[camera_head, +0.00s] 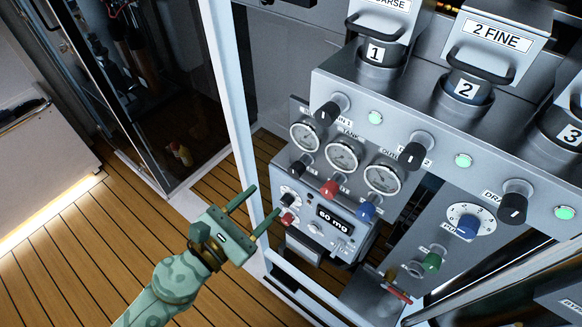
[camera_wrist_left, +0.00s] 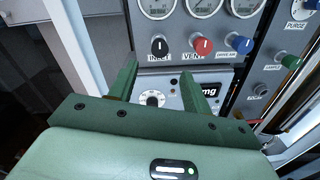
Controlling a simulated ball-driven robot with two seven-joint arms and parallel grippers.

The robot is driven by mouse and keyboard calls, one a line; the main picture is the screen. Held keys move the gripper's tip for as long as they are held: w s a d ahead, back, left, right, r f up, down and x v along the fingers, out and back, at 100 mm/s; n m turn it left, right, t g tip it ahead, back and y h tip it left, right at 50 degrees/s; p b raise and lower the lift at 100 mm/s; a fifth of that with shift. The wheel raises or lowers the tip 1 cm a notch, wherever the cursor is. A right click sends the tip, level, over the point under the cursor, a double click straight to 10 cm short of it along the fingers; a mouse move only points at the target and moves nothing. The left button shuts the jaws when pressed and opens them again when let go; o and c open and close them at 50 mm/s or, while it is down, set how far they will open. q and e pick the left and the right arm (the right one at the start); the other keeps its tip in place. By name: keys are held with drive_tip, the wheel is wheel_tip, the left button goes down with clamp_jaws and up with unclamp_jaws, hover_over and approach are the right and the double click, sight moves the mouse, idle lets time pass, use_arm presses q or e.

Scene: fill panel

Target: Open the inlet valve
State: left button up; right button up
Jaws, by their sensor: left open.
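The inlet valve is a black knob (camera_wrist_left: 158,47) over an INLET label in the left wrist view. In the head view this black knob (camera_head: 298,168) is at the left end of a row, below the left gauge. My left gripper (camera_head: 267,199) is open and empty, in front of and a little left of the panel. In the left wrist view its two fingers (camera_wrist_left: 160,68) point up at the panel, with the knob just beyond and between their tips. They look apart from the knob. My right gripper is not in view.
A red vent knob (camera_wrist_left: 201,46) and a blue drive air knob (camera_wrist_left: 240,44) sit close to the right of the inlet. Gauges (camera_head: 343,154) are above, and a 60 mg display (camera_head: 337,220) is below. A pale upright frame post (camera_head: 233,100) stands left of the panel.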

sight(293, 174)
use_arm(q)
drive_tip(key=p+x, duration=0.1)
drive_tip(key=x, duration=0.9)
drive_tip(key=shift+w, duration=0.1)
drive_tip(key=c, duration=1)
